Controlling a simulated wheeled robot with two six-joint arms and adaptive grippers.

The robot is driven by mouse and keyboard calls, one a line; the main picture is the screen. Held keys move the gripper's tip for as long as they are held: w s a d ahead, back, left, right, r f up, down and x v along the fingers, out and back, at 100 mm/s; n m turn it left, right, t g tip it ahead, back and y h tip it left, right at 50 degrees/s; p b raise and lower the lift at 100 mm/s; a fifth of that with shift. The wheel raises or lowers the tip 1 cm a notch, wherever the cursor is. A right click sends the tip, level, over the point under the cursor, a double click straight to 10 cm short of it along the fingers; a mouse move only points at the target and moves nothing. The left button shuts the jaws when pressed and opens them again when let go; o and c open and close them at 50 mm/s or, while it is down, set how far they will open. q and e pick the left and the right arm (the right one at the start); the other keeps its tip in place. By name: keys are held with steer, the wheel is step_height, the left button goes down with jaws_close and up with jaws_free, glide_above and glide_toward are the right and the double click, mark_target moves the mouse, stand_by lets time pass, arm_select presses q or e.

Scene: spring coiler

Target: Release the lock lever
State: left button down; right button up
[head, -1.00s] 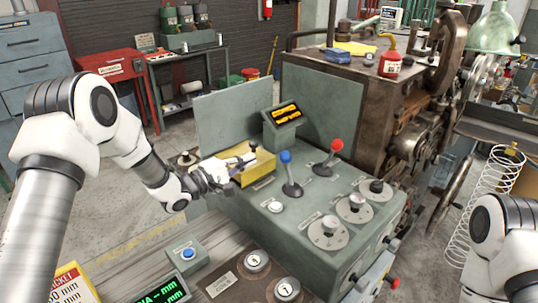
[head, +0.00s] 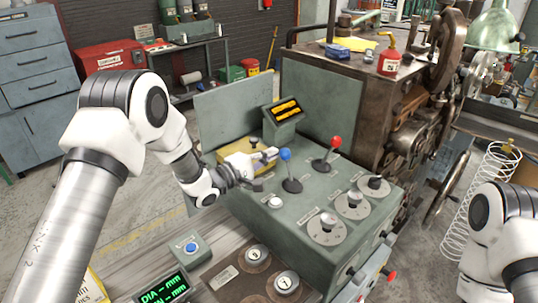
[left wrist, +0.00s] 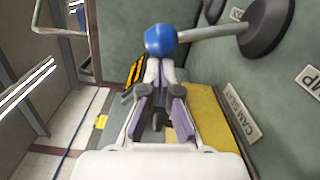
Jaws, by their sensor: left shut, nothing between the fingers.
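My left gripper (head: 273,155) is shut and empty over the control box (head: 300,225). A lever with a blue ball knob (head: 285,154) stands just beyond its fingertips. In the left wrist view the blue knob (left wrist: 160,40) shows right ahead of the closed fingers (left wrist: 158,75); I cannot tell whether they touch. A second lever with a red knob (head: 335,142) stands to the right. A yellow block (head: 226,156) with a dark knob (head: 253,142) lies behind the gripper. The labels are too small to tell which is the lock lever. My right gripper is out of view.
A tilted display (head: 285,110) stands behind the levers. Several dials (head: 328,229) and a white button (head: 274,202) sit on the box top. A blue-button box (head: 190,249) and a green readout (head: 160,292) are in front.

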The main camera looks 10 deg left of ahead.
arm_select(q)
steer(key=s+d+r+m+b, duration=0.1)
steer(key=s+d+m, duration=0.3)
steer(key=d+m, duration=0.2)
steer(key=shift+r+m+b, duration=0.3)
steer(key=shift+r+m, duration=0.1)
stand_by(0.7)
steer(key=v, duration=1.2)
steer(key=shift+r, duration=0.2)
